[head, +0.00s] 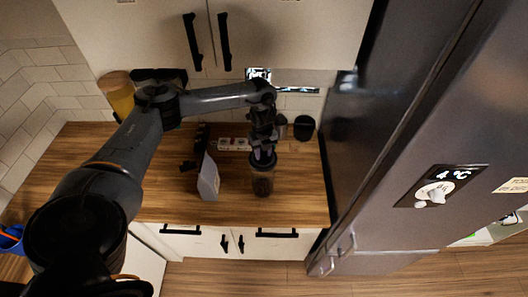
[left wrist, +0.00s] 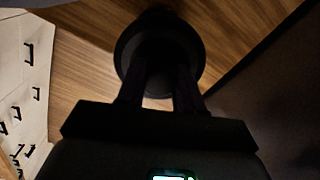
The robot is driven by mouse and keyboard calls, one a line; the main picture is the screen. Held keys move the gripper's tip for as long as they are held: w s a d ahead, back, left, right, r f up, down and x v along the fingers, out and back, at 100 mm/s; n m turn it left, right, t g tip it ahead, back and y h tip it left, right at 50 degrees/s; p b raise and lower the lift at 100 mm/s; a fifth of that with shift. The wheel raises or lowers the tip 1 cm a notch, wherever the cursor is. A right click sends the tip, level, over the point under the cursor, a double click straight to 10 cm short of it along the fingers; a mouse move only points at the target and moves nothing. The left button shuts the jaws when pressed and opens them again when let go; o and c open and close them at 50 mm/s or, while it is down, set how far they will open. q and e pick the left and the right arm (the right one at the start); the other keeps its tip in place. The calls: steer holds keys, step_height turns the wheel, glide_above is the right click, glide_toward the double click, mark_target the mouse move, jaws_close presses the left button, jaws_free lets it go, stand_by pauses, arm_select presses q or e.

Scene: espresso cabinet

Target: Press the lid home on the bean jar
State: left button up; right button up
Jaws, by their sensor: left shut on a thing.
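The bean jar (head: 262,184) stands upright on the wooden counter, a clear jar with dark brown contents. A dark round lid (head: 263,159) is at its mouth, below my left gripper (head: 262,148), which points down from above. The left gripper is shut on the lid. In the left wrist view, the two fingers of the left gripper (left wrist: 160,70) reach to the middle of the dark round lid (left wrist: 194,48). That view is very dark, and the jar is hidden behind the lid. I cannot tell whether the lid is seated or slightly raised. My right gripper is not in view.
A grey-white wedge-shaped object (head: 208,178) stands left of the jar. A white strip with red marks (head: 233,144) and a dark canister (head: 304,128) are behind. A tall refrigerator (head: 400,140) borders the right. The counter's left part (head: 85,150) is clear.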

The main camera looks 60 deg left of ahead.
mark_target(262, 160)
arm_select(q)
steer(key=shift+s, duration=0.1)
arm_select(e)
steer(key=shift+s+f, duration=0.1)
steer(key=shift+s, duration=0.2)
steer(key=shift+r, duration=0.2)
arm_select(q)
steer(key=shift+f+b, duration=1.15)
steer(key=shift+f, duration=1.45)
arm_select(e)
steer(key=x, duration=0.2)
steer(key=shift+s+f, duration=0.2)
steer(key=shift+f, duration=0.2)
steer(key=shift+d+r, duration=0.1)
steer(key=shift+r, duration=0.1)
arm_select(q)
steer(key=shift+f+p, duration=0.15)
steer(key=shift+p, duration=0.15)
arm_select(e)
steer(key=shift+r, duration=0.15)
arm_select(q)
steer(key=shift+f, duration=0.25)
